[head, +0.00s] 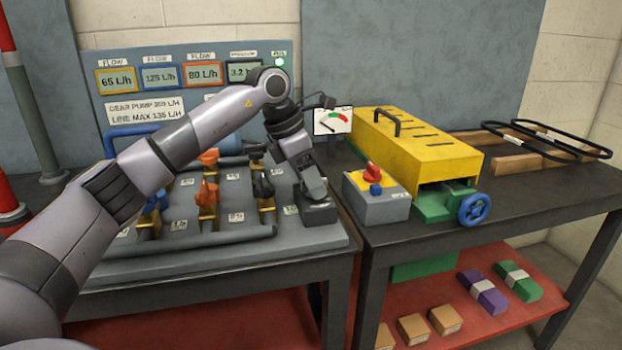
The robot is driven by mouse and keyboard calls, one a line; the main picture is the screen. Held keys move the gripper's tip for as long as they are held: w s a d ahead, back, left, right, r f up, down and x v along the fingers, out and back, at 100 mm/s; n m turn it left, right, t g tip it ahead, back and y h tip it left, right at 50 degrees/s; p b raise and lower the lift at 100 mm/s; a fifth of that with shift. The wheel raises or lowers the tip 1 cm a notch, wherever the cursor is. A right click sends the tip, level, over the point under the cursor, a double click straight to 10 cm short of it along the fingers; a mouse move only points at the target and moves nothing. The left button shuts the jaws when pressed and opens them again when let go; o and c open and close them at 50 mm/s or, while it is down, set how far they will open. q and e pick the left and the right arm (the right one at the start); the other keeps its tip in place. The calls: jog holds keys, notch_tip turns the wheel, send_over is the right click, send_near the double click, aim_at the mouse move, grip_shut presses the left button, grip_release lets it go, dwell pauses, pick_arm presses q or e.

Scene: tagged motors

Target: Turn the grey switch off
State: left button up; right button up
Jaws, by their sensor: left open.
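My left arm reaches across the picture from the left, and its gripper (313,188) points down at the right end of the flow panel's bench. The gripper is open. Right under its fingertips is a small dark grey block (319,214), which looks like the grey switch; its top is mostly hidden by the gripper, so its on or off position cannot be told. Whether the fingers touch it is also unclear. A green lamp (279,62) shows at the top right of the gauge board (190,52). My right gripper is not in view.
Several valves with orange (207,194), blue and black handles stand on pipes left of the gripper. A grey box with a red knob (371,172) and blue button stands close on the right, before a yellow machine (415,145). Black hoops (545,141) lie farther right.

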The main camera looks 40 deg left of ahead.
pick_arm(q)
jog(key=c, duration=1)
